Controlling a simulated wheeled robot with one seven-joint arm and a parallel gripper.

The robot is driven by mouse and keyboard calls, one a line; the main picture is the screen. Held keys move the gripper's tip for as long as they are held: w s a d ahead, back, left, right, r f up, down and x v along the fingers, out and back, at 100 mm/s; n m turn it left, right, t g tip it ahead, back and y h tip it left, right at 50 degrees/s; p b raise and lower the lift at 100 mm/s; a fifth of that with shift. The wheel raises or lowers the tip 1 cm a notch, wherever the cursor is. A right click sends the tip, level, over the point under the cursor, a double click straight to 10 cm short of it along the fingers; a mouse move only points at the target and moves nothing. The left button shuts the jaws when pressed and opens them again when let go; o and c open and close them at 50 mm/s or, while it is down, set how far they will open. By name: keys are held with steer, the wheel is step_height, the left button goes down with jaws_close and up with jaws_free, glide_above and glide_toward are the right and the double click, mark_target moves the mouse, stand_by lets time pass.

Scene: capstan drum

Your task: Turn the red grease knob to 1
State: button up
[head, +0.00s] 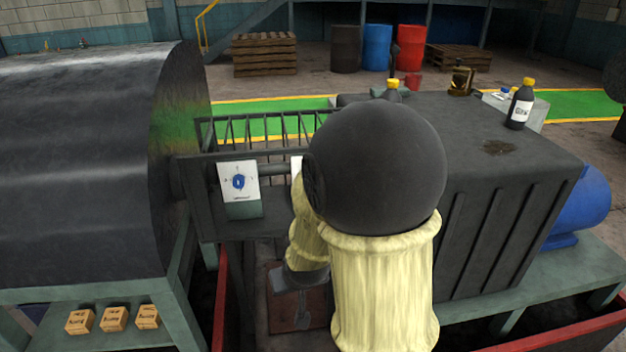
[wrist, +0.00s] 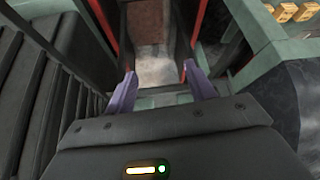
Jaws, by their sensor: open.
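I cannot see a red grease knob in either view. A blue knob (head: 239,182) sits on a white dial plate (head: 251,193) on the frame between the drum and the dark housing. A second white plate (head: 296,164) shows only as a sliver; my arm hides the rest of it. My gripper (wrist: 160,84) is open in the wrist view, its two purple fingers apart with nothing between them. It points down toward the floor and the red-edged frame. In the head view my gripper hangs below the dial plates, largely hidden by my arm.
The large dark drum (head: 80,165) stands at left, the ribbed dark housing (head: 500,190) at right. A dark bottle with a yellow cap (head: 520,105) stands on the housing. Several small wooden boxes (head: 113,318) rest on the green base, and also show in the wrist view (wrist: 285,12).

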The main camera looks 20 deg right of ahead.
steer(key=w+d+r+t+h+p, duration=0.2)
steer(key=w+d+t, duration=0.3)
steer(key=w+d, duration=0.1)
steer(key=w+d+r+t+h+p, duration=0.2)
steer(key=w+d+t+h, duration=0.1)
steer(key=w+d+t, duration=0.3)
steer(key=shift+r, duration=0.25)
steer(key=shift+w+d, duration=0.1)
steer(key=shift+w, duration=0.05)
steer(key=p+x, duration=0.6)
steer(key=x, duration=1.1)
steer(key=shift+w+r+p, duration=0.2)
steer(key=shift+p, duration=0.2)
steer(key=c, duration=1)
